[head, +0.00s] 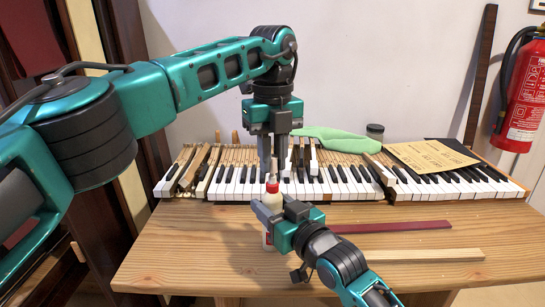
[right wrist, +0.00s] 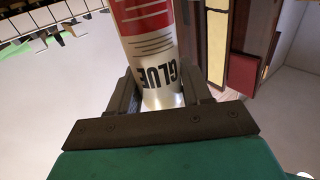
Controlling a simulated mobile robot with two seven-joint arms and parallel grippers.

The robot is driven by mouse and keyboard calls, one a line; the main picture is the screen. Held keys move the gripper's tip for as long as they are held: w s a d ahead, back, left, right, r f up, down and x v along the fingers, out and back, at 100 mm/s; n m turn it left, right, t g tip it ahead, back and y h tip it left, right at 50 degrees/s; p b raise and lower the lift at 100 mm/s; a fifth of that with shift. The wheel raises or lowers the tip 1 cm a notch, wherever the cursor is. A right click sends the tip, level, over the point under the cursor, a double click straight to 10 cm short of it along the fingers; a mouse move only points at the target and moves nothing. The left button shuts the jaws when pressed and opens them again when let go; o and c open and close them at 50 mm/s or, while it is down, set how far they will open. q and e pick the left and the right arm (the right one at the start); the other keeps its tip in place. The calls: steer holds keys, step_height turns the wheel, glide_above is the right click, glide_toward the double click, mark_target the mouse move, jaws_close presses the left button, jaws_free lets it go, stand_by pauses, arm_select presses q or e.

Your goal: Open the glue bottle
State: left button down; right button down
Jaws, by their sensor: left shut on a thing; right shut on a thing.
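My right gripper (head: 264,214) is shut on the bottle's body from the right. The right wrist view shows the bottle (right wrist: 160,70) between both fingers, its GLUE label upside down. My left gripper (head: 270,172) points straight down from above, shut at the very top of the bottle on its cap. The fingers hide most of the cap there.
Piano keys (head: 345,190) run across the back of the wooden table (head: 190,240), some raised. Two wood strips, one dark red (head: 395,227) and one pale (head: 425,255), lie at the right. A green cloth (head: 335,140), a small jar (head: 375,131) and a paper sheet (head: 430,155) lie behind.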

mark_target(273, 156)
arm_select(q)
steer(key=shift+r, duration=2)
arm_select(e)
steer(key=shift+c, duration=2.1)
jaws_free()
steer(key=shift+s, duration=0.1)
